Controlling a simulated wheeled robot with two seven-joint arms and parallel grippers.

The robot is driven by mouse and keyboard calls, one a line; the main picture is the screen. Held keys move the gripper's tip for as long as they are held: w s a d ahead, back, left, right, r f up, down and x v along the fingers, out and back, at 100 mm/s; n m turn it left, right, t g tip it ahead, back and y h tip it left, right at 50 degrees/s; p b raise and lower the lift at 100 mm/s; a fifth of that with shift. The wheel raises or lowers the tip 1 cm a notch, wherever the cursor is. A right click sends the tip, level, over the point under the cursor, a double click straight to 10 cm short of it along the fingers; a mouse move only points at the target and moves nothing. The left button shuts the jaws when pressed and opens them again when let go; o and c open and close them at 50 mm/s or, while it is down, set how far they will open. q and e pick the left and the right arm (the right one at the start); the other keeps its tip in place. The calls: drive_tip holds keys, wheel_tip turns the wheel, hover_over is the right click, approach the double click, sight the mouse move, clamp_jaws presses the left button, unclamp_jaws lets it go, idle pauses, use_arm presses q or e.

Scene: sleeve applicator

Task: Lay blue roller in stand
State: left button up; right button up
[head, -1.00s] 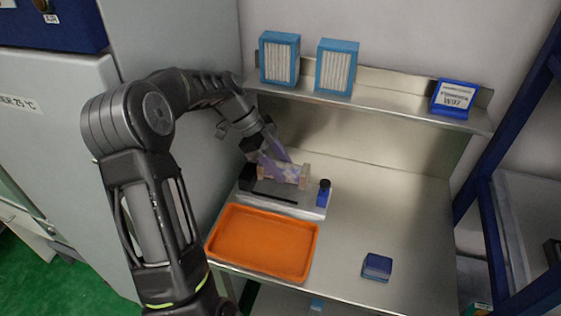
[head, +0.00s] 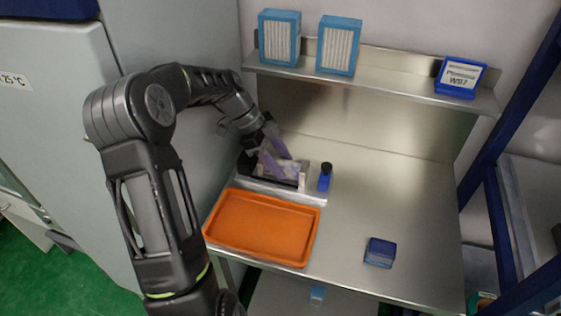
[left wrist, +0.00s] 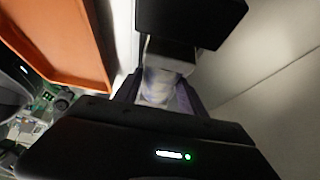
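The pale, whitish roller (head: 290,169) lies crosswise between the fingers of my left gripper (head: 272,160), low over the stand (head: 310,191). It looks whitish with a bluish tinge rather than plain blue. The purple fingers are on both sides of it and appear closed on it. The left wrist view also shows the roller (left wrist: 160,86) between the fingers. The stand is a pale metal base with a dark block at its left. Whether the roller touches the stand cannot be told, as the fingers hide part of it. My right gripper is not in view.
An orange tray (head: 262,228) lies in front of the stand. A blue bottle with a black cap (head: 325,177) stands at the stand's right end. A small blue box (head: 380,252) sits at the front right. A shelf (head: 400,80) runs along the back.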

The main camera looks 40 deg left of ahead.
sight(281, 162)
use_arm(q)
drive_tip(key=o, duration=0.4)
drive_tip(key=shift+r, duration=0.1)
wheel_tip(281, 162, up, 10)
drive_tip(key=shift+f+b, duration=0.1)
drive_tip(key=shift+b, duration=1)
drive_tip(key=shift+s, duration=0.1)
